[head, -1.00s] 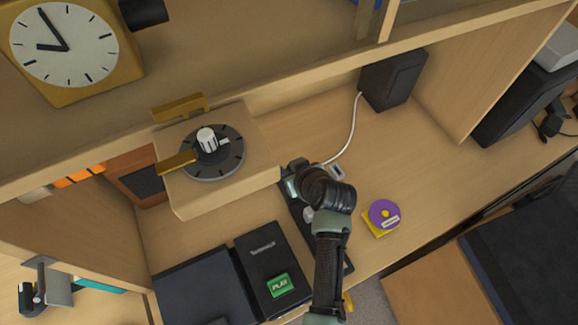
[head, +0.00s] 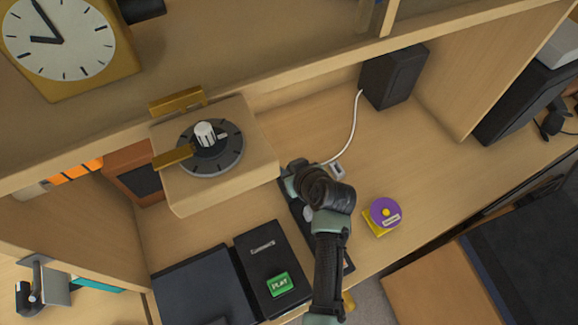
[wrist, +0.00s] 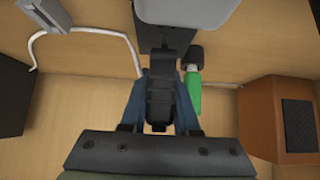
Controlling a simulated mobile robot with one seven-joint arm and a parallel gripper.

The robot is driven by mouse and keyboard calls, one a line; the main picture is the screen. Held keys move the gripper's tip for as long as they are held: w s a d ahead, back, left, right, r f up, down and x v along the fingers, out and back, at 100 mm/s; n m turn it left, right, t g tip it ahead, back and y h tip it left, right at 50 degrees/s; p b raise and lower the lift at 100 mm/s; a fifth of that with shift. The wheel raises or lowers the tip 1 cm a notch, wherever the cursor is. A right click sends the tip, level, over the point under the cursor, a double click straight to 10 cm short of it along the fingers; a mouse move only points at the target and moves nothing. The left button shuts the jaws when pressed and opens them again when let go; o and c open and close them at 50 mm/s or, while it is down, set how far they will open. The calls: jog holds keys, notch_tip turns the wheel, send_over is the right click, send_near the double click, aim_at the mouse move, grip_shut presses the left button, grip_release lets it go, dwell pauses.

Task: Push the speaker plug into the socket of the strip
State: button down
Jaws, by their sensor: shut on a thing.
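My gripper (wrist: 160,110) is shut on a black ribbed plug (wrist: 160,92), held between its blue fingers. In the head view my gripper (head: 292,178) is mostly hidden by my own wrist. The dark strip (wrist: 164,38) lies just beyond the plug in the wrist view. It also shows in the head view (head: 302,232), partly under my arm. The plug overlaps the strip's near end; I cannot tell whether its pins are in a socket. A white cable (head: 355,125) runs from the black speaker (head: 390,78) to near my gripper.
A green plug-like piece (wrist: 193,95) stands close beside my right finger. A pale grey block (wrist: 185,10) sits over the strip. A box with a dial (head: 210,150) stands left of my gripper.

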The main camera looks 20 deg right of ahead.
jog(key=shift+f+b, duration=0.6)
jog(key=shift+f, duration=0.25)
jog(key=shift+r+p, duration=1.05)
jog(key=shift+r, duration=0.15)
jog(key=shift+f, duration=0.2)
jog(key=shift+f+b, duration=1.15)
jog(key=shift+r, duration=0.1)
jog(key=shift+r+p, duration=1.05)
jog(key=shift+p, duration=0.05)
jog(key=shift+f, duration=0.25)
